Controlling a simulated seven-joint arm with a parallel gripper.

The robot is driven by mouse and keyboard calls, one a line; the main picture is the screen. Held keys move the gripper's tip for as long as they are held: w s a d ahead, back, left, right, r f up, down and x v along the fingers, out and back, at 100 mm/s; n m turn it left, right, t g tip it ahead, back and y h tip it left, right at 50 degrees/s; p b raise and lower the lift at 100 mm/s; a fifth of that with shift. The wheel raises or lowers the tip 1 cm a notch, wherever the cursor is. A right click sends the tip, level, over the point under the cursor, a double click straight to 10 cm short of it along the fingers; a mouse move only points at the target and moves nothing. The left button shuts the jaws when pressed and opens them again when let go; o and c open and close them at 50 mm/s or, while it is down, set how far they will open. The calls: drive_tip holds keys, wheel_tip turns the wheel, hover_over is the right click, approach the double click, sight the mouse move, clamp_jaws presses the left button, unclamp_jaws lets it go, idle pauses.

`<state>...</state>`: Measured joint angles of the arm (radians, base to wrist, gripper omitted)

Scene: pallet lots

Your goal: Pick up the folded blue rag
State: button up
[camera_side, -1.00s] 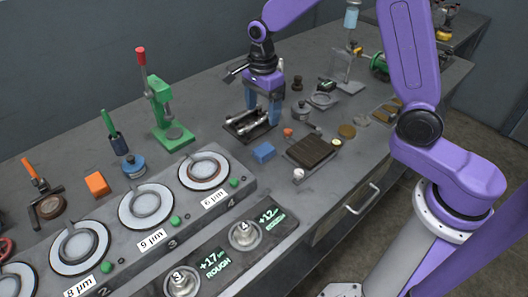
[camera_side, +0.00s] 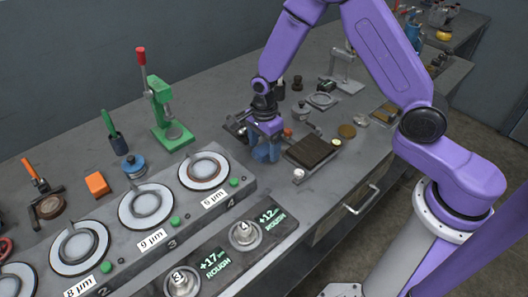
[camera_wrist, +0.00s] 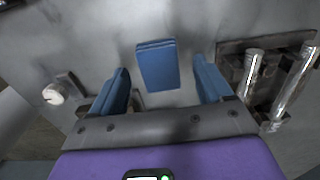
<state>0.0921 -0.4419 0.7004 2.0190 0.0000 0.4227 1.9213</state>
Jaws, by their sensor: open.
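The folded blue rag (camera_wrist: 158,66) lies flat on the grey bench in the wrist view, ahead of and between my fingers. My gripper (camera_wrist: 162,84) is open with its two blue fingers apart, one on either side of the rag's line; nothing is held. In the side view my gripper (camera_side: 266,154) is low over the bench at the spot of the rag. There the blue fingers hide most or all of the rag, and I cannot tell finger from cloth.
A tray with metal rods (camera_wrist: 268,75) lies close to the right finger in the wrist view. A dark brown block on a plate (camera_side: 312,151) is right of my gripper in the side view. A small white-topped knob (camera_side: 298,175) stands nearby. The dial console (camera_side: 244,234) is in front.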

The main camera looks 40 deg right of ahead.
drive_tip(key=shift+f, duration=0.25)
drive_tip(key=c, duration=1.1)
drive_tip(key=shift+r, duration=0.1)
drive_tip(key=shift+r, duration=0.45)
wheel_tip(320, 180, up, 2)
drive_tip(key=s+d+r, duration=0.1)
drive_tip(key=s+r, duration=0.2)
drive_tip(key=s, duration=0.1)
drive_tip(key=s+d+r, duration=0.1)
drive_tip(key=s+r, duration=0.2)
drive_tip(key=s, duration=0.2)
drive_tip(key=s+d+r, duration=0.1)
drive_tip(key=s+r, duration=0.3)
drive_tip(key=shift+s+d, duration=0.1)
drive_tip(key=shift+s, duration=0.25)
drive_tip(key=shift+o, duration=0.3)
drive_tip(key=shift+w, duration=0.15)
